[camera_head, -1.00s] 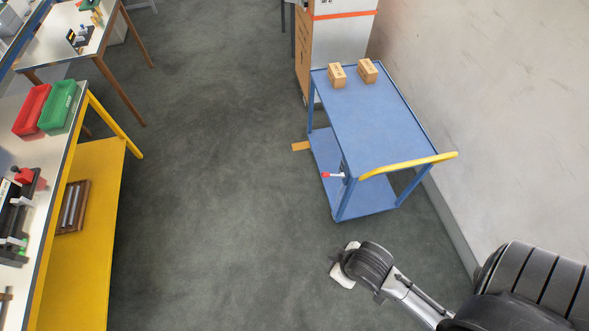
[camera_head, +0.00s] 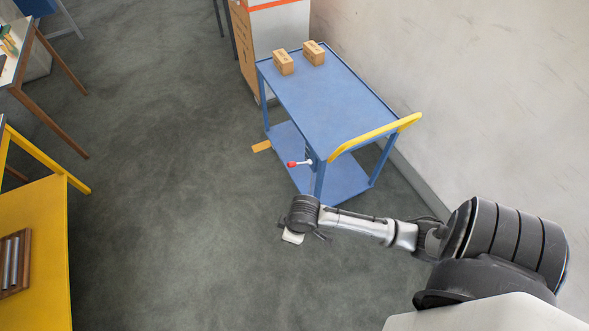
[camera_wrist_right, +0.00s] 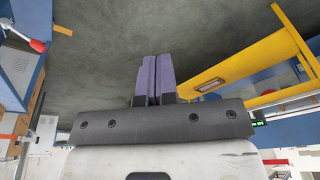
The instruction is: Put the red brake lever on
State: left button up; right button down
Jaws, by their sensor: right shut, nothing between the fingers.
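The red brake lever (camera_head: 292,164) juts out to the left from a dark mount on the near leg of the blue cart (camera_head: 345,110). It has a red knob on a pale rod and also shows in the right wrist view at the upper left (camera_wrist_right: 37,46). My right gripper (camera_head: 293,237) is in front of the cart, nearer to me than the lever and apart from it. In the right wrist view its two purple fingers (camera_wrist_right: 153,76) are together with nothing between them. My left gripper is not in view.
Two small cardboard boxes (camera_head: 283,62) (camera_head: 314,52) sit on the cart's top, which has a yellow handle (camera_head: 376,134). A wall (camera_head: 480,90) is right of the cart. A yellow bench shelf (camera_head: 35,250) is at left. The grey floor (camera_head: 170,170) between is clear.

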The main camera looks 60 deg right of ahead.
jog(key=w+d+f+b, duration=0.6)
jog(key=w+d+f, duration=0.1)
jog(key=f, duration=0.1)
jog(key=m+b, duration=0.9)
jog(key=b, duration=0.9)
send_over(295, 163)
jog(key=s+d, duration=0.2)
jog(key=s, duration=0.1)
pick_arm(q)
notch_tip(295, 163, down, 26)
jog(key=shift+p, duration=0.3)
pick_arm(e)
jog(key=shift+d+r+t+h, duration=0.1)
jog(key=shift+r+t+h, duration=0.3)
jog(key=b+x, duration=0.1)
jog(key=x, duration=0.3)
jog(key=b+x, duration=0.1)
jog(key=x, duration=0.3)
jog(key=a+b+x, duration=0.1)
jog(key=b+x, duration=0.1)
jog(key=x, duration=0.2)
jog(key=shift+s+f, duration=0.1)
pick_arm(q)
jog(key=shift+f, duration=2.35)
pick_arm(e)
jog(key=shift+a+f, duration=0.45)
jog(key=shift+f, duration=0.35)
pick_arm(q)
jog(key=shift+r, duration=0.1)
